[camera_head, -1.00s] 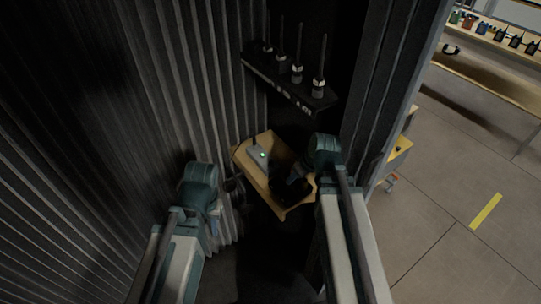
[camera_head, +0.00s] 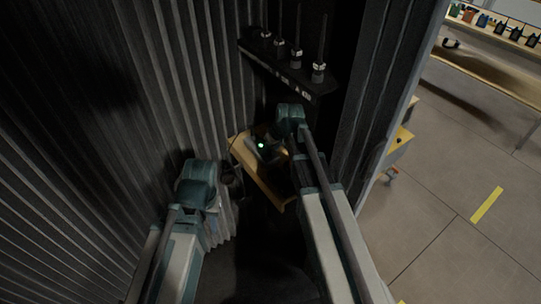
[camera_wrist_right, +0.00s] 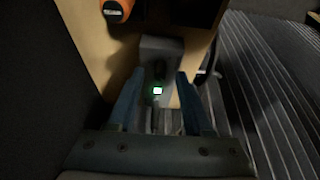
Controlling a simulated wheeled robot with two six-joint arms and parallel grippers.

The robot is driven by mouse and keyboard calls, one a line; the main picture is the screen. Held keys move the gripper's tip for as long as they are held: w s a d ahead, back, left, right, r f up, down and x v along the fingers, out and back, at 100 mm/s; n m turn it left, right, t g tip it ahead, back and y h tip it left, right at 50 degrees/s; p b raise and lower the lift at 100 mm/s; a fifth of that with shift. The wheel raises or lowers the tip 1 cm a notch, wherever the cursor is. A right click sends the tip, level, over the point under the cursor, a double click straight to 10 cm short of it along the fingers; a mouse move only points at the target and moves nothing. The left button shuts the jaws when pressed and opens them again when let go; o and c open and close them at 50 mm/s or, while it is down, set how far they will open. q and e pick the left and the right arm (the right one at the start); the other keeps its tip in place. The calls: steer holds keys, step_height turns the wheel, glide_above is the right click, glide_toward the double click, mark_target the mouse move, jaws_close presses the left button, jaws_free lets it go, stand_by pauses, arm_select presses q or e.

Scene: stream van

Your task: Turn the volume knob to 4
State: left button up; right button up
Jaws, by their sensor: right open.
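A small grey box (camera_wrist_right: 176,48) stands on a wooden surface, with a dark knob-like part (camera_wrist_right: 158,70) on it and a lit green-white display (camera_wrist_right: 157,91) near its front. In the head view the box (camera_head: 262,149) shows only as a small shape with a green light, partly hidden by my right arm. My right gripper (camera_wrist_right: 156,84) is open, its two blue fingers apart on either side of the display and knob, with nothing seen between them held. No number can be read. My left gripper (camera_head: 228,174) is dark and unclear beside the ribbed wall, left of the shelf.
The box's wooden shelf (camera_head: 247,167) sits in the corner by ribbed dark walls. An orange cylinder (camera_wrist_right: 117,9) lies on the wood near the box. A dark rack (camera_head: 290,78) with several antenna-like rods hangs above. Open floor (camera_head: 450,225) lies to the right.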

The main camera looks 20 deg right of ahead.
steer(key=shift+w+f+b, duration=0.2)
steer(key=shift+f+b, duration=0.15)
steer(key=shift+f, duration=0.25)
steer(key=shift+a, duration=0.1)
jaws_close()
